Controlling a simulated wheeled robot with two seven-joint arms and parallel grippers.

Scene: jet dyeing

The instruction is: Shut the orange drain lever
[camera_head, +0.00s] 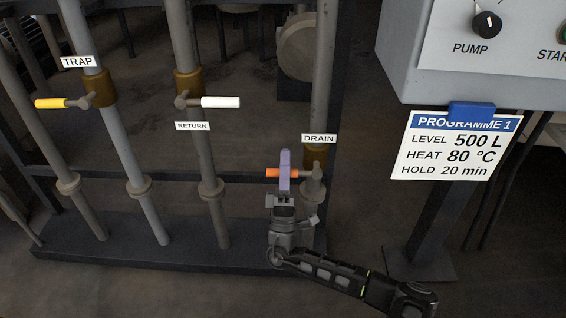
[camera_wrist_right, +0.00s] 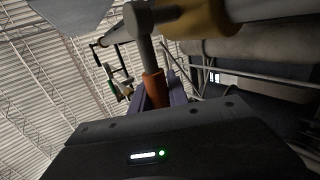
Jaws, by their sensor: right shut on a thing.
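The orange drain lever (camera_head: 272,173) sticks out to the left from its valve on the drain pipe, below the DRAIN label (camera_head: 319,138). It lies about level in the head view. My right gripper (camera_head: 285,160) comes up from below and is shut on the lever, its purple fingers crossing it near the middle. In the right wrist view the orange lever (camera_wrist_right: 153,88) sits between the purple fingers (camera_wrist_right: 160,92), joined to a grey valve stem (camera_wrist_right: 146,40). Part of the lever is hidden by the fingers. My left gripper is not in view.
A yellow TRAP lever (camera_head: 50,103) and a white RETURN lever (camera_head: 220,102) point sideways on pipes to the left. A control box (camera_head: 420,60) with a PROGRAMME 1 card (camera_head: 455,146) stands at right. A dark base rail (camera_head: 150,258) runs below the pipes.

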